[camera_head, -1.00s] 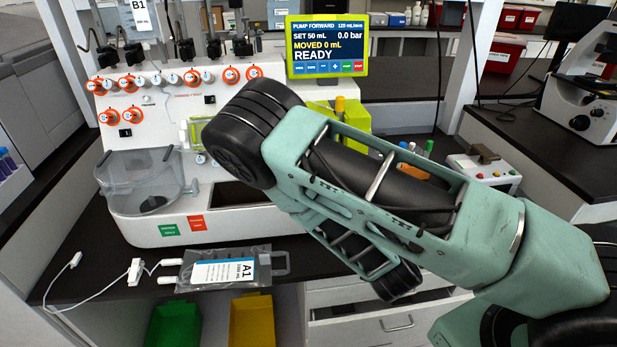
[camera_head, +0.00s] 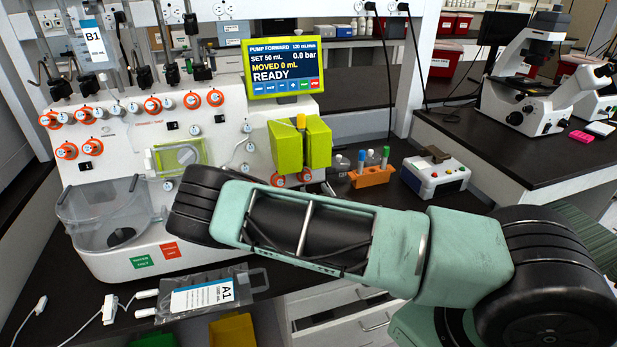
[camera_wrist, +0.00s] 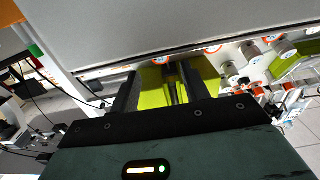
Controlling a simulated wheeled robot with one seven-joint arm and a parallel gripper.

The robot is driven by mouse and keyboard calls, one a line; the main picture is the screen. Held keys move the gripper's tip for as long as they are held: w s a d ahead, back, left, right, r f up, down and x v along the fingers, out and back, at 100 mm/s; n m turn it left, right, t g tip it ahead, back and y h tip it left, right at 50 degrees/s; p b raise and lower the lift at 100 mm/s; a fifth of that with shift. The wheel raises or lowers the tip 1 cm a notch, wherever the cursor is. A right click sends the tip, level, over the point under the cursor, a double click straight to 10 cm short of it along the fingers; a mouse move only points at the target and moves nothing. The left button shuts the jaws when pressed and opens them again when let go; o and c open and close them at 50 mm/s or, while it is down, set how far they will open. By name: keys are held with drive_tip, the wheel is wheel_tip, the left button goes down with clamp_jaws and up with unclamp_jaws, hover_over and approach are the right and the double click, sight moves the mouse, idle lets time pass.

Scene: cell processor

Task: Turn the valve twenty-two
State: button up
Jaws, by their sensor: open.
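The white cell processor (camera_head: 100,180) stands on the dark bench at the left in the head view. Several orange-ringed valve knobs (camera_head: 215,97) sit along its upper face, with others lower at the left (camera_head: 66,151) and below the yellow-green block (camera_head: 284,147). The numbers are too small to read, so I cannot tell which is valve twenty-two. My gripper (camera_wrist: 157,88) shows only in the wrist view. Its dark fingers are apart and empty, with the yellow-green block beyond them. Orange-ringed knobs (camera_wrist: 271,37) show above and right of the fingers, apart from them.
A clear tub (camera_head: 105,215) juts from the processor's front left. A labelled bag A1 (camera_head: 205,296) and white tubing lie at the bench's front edge. An orange tube rack (camera_head: 371,176) and a control box (camera_head: 434,177) stand right of the processor. The screen reads READY.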

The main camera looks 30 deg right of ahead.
sight(308, 179)
drive_tip(key=p+x, duration=0.1)
drive_tip(key=x, duration=0.5)
drive_tip(key=shift+c, duration=0.4)
drive_tip(key=c, duration=0.9)
